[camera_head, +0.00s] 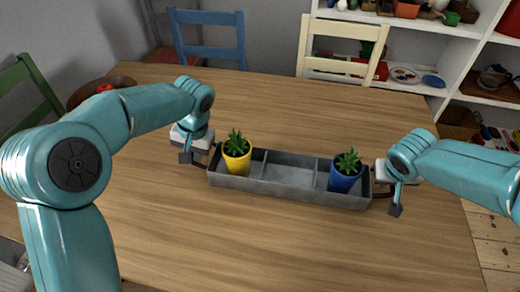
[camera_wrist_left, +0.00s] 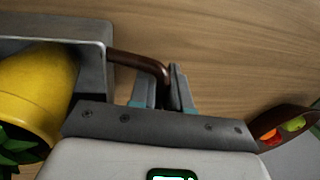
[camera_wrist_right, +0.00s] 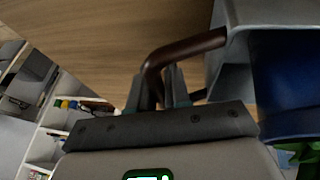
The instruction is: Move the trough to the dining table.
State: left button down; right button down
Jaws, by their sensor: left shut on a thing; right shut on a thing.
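The grey trough (camera_head: 290,187) is over the wooden dining table (camera_head: 300,250); I cannot tell if it touches the top. It has three compartments. A yellow pot (camera_head: 237,163) with a green plant stands in the left one, a blue pot (camera_head: 345,179) with a plant in the right one, and the middle one is empty. My left gripper (camera_head: 196,160) is at the left end, shut on the brown handle (camera_wrist_left: 145,64) there. My right gripper (camera_head: 388,192) is at the right end, shut on the other brown handle (camera_wrist_right: 185,48).
A brown bowl (camera_head: 85,93) with fruit sits at the table's far left. Blue (camera_head: 209,45), cream (camera_head: 340,65) and green (camera_head: 30,88) chairs stand around the table. White shelves (camera_head: 450,45) with small items are at the back right. The table front is clear.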

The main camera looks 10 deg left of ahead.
pick_arm(q)
jog(key=c, duration=1.1)
grip_release()
pick_arm(e)
jog(key=c, duration=1.1)
grip_release()
jog(key=shift+r, duration=0.15)
pick_arm(q)
jog(key=r, duration=0.4)
jog(key=d+r, duration=0.1)
jog(key=r, duration=0.2)
jog(key=d+r, duration=0.1)
jog(key=r, duration=0.3)
jog(key=shift+d+r, duration=0.15)
jog(key=shift+r, duration=0.2)
pick_arm(e)
jog(key=v, duration=1.1)
jog(key=shift+s+a+r, duration=0.1)
jog(key=shift+s+r, duration=0.1)
jog(key=shift+r, duration=0.1)
pick_arm(q)
jog(key=shift+s, duration=0.1)
